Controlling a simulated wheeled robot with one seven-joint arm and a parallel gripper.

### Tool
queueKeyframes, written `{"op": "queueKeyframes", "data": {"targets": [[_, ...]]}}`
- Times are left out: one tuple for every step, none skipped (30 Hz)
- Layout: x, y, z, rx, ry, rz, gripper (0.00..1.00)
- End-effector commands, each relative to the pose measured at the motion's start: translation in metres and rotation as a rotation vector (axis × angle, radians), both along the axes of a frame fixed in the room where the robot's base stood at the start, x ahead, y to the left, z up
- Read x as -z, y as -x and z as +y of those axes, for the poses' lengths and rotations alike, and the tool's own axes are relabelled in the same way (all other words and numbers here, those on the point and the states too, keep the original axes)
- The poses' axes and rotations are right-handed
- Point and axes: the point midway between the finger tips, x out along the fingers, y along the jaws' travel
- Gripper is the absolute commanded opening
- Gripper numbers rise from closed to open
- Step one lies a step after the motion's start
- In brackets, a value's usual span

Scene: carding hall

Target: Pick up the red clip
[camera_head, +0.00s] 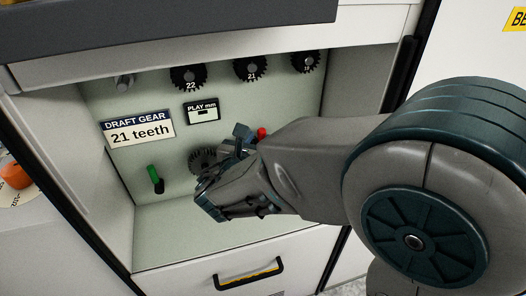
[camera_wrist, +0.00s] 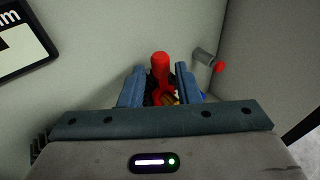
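A red piece with a rounded top, which looks like the red clip (camera_wrist: 160,66), stands between my fingers in the wrist view. Its lower part is partly hidden among dark and brass-coloured parts. My gripper (camera_wrist: 161,88) is open around it, with a finger on each side and narrow gaps; I see no clear contact. In the head view, my gripper (camera_head: 240,140) is inside the recess, close to the back panel. A red tip (camera_head: 261,132) shows just beyond it; I cannot tell which red piece this is.
A grey peg (camera_wrist: 204,58) with a small red end is right of the fingers. A dark gear (camera_head: 203,160) is left of my gripper, and a green-handled lever (camera_head: 154,174) further left. Numbered gears (camera_head: 188,77) hang above. The recess side walls and a drawer handle (camera_head: 248,273) are near.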

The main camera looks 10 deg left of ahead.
Motion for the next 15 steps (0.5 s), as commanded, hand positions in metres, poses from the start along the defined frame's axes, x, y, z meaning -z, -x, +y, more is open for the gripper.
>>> {"op": "queueKeyframes", "data": {"targets": [[0.002,-0.009,-0.001,0.003,0.001,-0.001,0.29],[0.003,-0.014,-0.001,0.003,0.0,-0.001,0.29],[0.004,-0.02,-0.002,0.003,0.0,-0.001,0.29],[0.005,-0.024,-0.002,0.003,0.001,-0.001,0.29],[0.006,-0.028,-0.002,0.004,0.001,-0.001,0.29],[0.006,-0.032,-0.002,0.003,0.001,0.0,0.29],[0.006,-0.034,-0.002,0.003,0.001,0.0,0.29],[0.006,-0.036,-0.002,0.002,0.0,0.0,0.29],[0.006,-0.037,-0.002,0.002,0.0,-0.001,0.29],[0.006,-0.038,-0.002,0.001,0.0,-0.001,0.29],[0.006,-0.038,-0.002,0.001,0.0,-0.001,0.29],[0.006,-0.038,-0.002,0.001,0.0,-0.001,0.29],[0.006,-0.038,-0.002,0.001,0.0,-0.001,0.29],[0.006,-0.038,-0.002,0.001,0.0,-0.001,0.29],[0.006,-0.038,-0.002,0.001,0.0,-0.001,0.29]]}}
